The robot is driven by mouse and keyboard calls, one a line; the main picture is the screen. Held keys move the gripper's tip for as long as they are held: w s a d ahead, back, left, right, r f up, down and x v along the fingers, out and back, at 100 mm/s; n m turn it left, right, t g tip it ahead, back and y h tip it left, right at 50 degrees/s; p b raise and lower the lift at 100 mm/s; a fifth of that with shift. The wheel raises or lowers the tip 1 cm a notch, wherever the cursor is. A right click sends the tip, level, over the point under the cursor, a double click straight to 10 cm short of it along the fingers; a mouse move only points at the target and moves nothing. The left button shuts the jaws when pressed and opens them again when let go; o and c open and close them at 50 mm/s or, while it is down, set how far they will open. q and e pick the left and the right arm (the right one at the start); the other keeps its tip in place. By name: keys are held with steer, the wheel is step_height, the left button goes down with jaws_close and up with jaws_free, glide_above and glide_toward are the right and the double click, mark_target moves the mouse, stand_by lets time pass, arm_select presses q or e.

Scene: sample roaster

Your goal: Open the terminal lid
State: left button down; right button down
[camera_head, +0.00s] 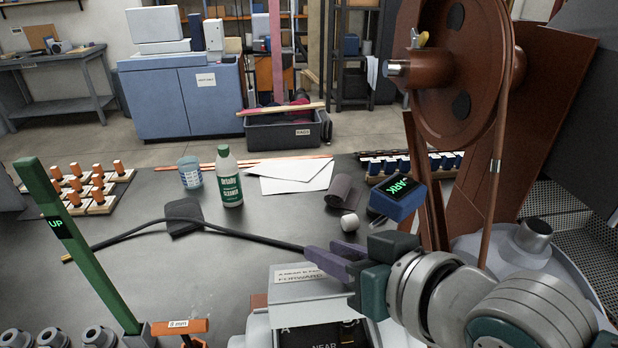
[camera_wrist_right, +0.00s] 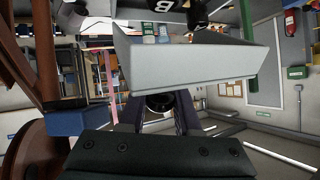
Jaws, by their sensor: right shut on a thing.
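The terminal (camera_head: 325,330) stands at the bottom middle of the head view, with a black face marked A and B. Its pale grey lid (camera_head: 312,292) sits above that face, with a label along its back; how far it is raised I cannot tell. The lid's grey plate (camera_wrist_right: 200,72) fills the upper middle of the wrist view. My right gripper (camera_head: 320,248) is just above the lid's back edge. It appears shut on the end of a black cable (camera_head: 240,231), whose dark round end (camera_wrist_right: 160,103) shows between the fingers. My left gripper is not in view.
A green post (camera_head: 85,255) marked UP stands at left. A green-white cleaner bottle (camera_head: 229,180), a cup (camera_head: 190,172) and white papers (camera_head: 292,176) stand or lie behind the cable. A reddish machine wheel (camera_head: 450,90) rises at right. The middle-left tabletop is mostly clear.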

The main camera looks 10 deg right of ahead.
steer(key=shift+w+r+g+p, duration=0.1)
steer(key=shift+w+g+p, duration=0.2)
steer(key=shift+p, duration=0.05)
steer(key=c, duration=0.6)
jaws_free()
steer(key=shift+s+r, duration=0.1)
steer(key=shift+s, duration=0.05)
steer(key=p+v, duration=0.1)
steer(key=v, duration=0.7)
steer(key=shift+s+d+r, duration=0.15)
steer(key=shift+s+d, duration=0.05)
steer(key=shift+s, duration=0.05)
steer(key=shift+s+d+r, duration=0.15)
steer(key=shift+s+r, duration=0.1)
steer(key=shift+s, duration=0.05)
